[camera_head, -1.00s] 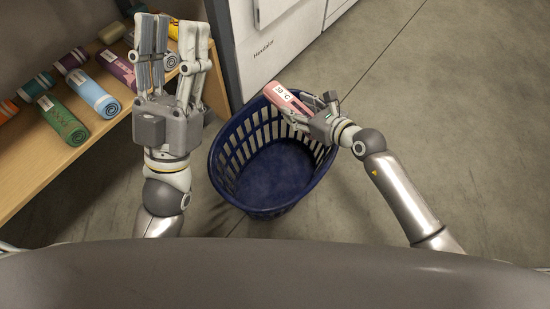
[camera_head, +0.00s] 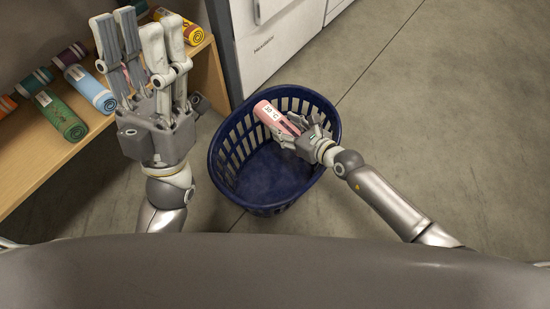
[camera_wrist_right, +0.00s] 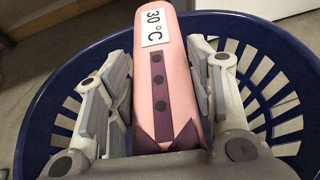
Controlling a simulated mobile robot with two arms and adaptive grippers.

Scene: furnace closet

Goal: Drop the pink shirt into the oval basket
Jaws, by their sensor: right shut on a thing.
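The pink shirt (camera_head: 272,117) is a rolled pink bundle with a white "30 °C" label and a purple strip. My right gripper (camera_head: 292,127) is shut on it, and in the right wrist view the shirt (camera_wrist_right: 168,75) sits between both fingers (camera_wrist_right: 162,85). The oval basket (camera_head: 328,112) is dark blue with slotted sides and stands on the floor. The held shirt appears over the basket's opening, towards its upper right part. The basket (camera_wrist_right: 60,85) also shows behind and below the shirt in the wrist view. The basket floor looks empty. My left gripper (camera_head: 140,55) is open and empty, left of the basket.
A wooden shelf (camera_head: 35,160) at the left holds several rolled shirts, among them a green roll (camera_head: 62,116) and a light blue roll (camera_head: 90,88). A white appliance (camera_head: 275,45) stands behind the basket. The concrete floor (camera_head: 440,130) at the right is clear.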

